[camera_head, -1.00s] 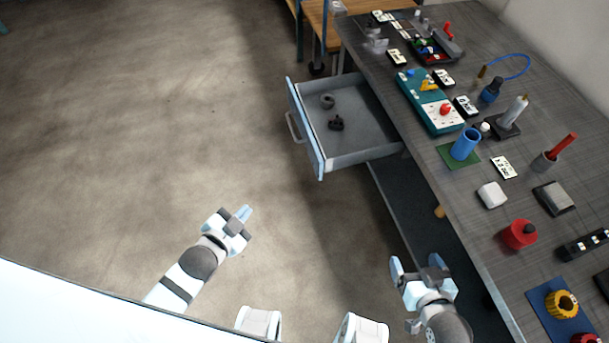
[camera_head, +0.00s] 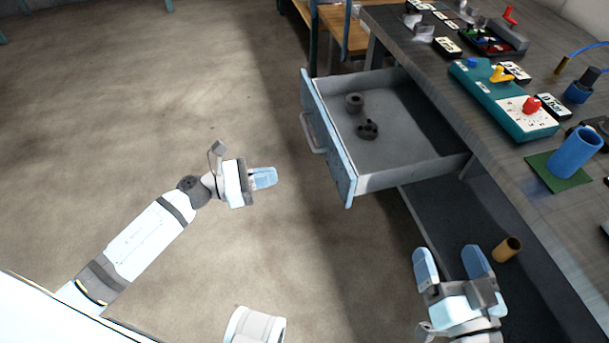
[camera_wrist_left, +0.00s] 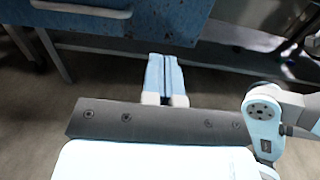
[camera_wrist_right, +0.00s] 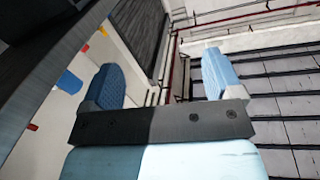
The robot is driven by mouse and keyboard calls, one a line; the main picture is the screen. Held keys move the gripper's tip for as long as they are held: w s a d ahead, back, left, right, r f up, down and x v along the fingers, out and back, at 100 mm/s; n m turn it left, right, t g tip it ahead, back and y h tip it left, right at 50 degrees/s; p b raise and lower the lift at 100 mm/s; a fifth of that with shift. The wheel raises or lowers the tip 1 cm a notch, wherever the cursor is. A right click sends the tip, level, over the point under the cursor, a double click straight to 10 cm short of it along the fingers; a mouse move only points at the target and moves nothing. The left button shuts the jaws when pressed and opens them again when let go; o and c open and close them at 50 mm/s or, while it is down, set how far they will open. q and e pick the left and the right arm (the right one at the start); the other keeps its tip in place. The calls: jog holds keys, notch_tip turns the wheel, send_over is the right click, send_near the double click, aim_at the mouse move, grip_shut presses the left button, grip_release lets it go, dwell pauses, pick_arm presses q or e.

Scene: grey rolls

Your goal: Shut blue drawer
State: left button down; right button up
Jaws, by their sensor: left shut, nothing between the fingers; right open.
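The blue drawer (camera_head: 328,137) is pulled out from under the grey workbench, with its blue front and grey handle (camera_head: 311,133) facing left. Two dark round parts (camera_head: 367,130) lie inside it. My left gripper (camera_head: 270,177) is shut and empty, to the left of the drawer front and apart from it. In the left wrist view, its closed fingers (camera_wrist_left: 163,75) lie below the blue drawer front (camera_wrist_left: 150,20), and part of the handle (camera_wrist_left: 85,8) shows at top left. My right gripper (camera_head: 450,258) is open and empty, in front of the drawer near the bench's lower shelf.
The workbench (camera_head: 480,110) on the right carries a teal box (camera_head: 500,98), a blue cup (camera_head: 575,152) and several other items. A tan cylinder (camera_head: 507,249) lies on the dark lower shelf. The floor left of the drawer is clear.

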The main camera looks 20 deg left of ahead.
aim_at(335, 162)
pick_arm(q)
jog(key=x, duration=1.2)
jog(key=shift+w+b, duration=0.1)
jog(key=shift+b, duration=0.3)
jog(key=shift+w+d, duration=0.3)
jog(key=shift+d, duration=0.25)
pick_arm(e)
jog(key=shift+a+r+t+y, duration=0.15)
jog(key=shift+a+r+y, duration=0.05)
jog(key=shift+r, duration=0.25)
jog(key=shift+a+r+t+y, duration=0.15)
jog(key=shift+r+y, duration=0.05)
jog(key=shift+r, duration=0.25)
jog(key=shift+r, duration=0.1)
